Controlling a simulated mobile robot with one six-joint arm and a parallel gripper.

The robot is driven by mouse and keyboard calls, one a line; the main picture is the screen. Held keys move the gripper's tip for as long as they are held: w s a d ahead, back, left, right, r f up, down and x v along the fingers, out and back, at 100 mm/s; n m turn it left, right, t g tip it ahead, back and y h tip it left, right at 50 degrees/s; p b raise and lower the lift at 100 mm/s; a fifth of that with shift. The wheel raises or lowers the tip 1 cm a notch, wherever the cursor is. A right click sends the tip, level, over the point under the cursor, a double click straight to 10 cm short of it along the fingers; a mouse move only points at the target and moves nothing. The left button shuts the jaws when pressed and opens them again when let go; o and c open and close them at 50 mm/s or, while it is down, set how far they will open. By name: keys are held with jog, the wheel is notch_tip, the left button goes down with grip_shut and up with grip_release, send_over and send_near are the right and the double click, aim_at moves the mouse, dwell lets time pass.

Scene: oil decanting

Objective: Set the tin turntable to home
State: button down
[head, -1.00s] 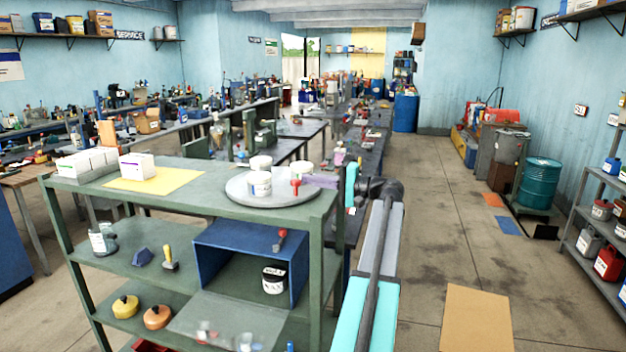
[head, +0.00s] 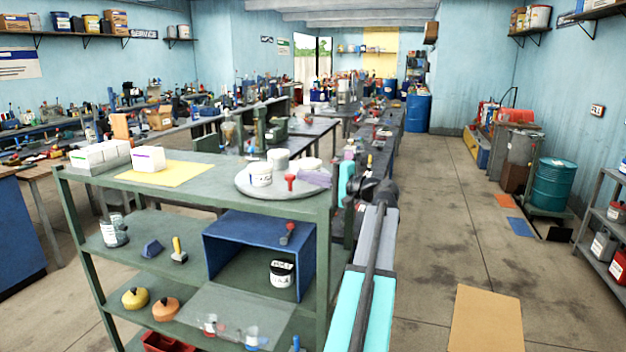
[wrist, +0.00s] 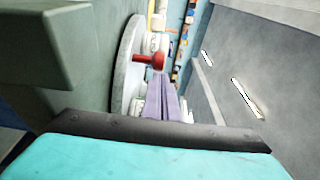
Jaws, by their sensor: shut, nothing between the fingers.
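The tin turntable (head: 268,194) is a grey round disc on top of the green shelf unit. White tins stand on it, one at the front left (head: 260,175), one behind (head: 278,160) and one at the back right (head: 311,164). A red knob (head: 290,181) stands up near its front edge; it also shows in the wrist view (wrist: 150,60). My gripper (head: 303,177) has purple fingers, shut with nothing between them. They reach in from the right over the disc, close beside the knob (wrist: 161,82). I cannot tell whether they touch it. No home mark is readable.
White boxes (head: 100,156) and a yellow sheet (head: 172,174) lie on the shelf top (head: 215,190) to the left. A blue open box (head: 228,245) sits on the shelf below. The floor (head: 435,230) to the right is largely clear, with a tan mat (head: 487,320).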

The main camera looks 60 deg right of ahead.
jog(key=shift+w+a, duration=0.2)
jog(key=shift+a, duration=0.5)
jog(key=shift+d, duration=0.1)
jog(key=shift+d, duration=0.1)
jog(key=shift+s+d+b, duration=0.25)
jog(key=shift+s+d, duration=0.2)
jog(key=shift+d, duration=0.25)
jog(key=shift+s+d+b, duration=0.2)
jog(key=shift+s+d, duration=0.25)
jog(key=shift+d, duration=0.25)
jog(key=s+a+b, duration=0.3)
jog(key=s, duration=0.7)
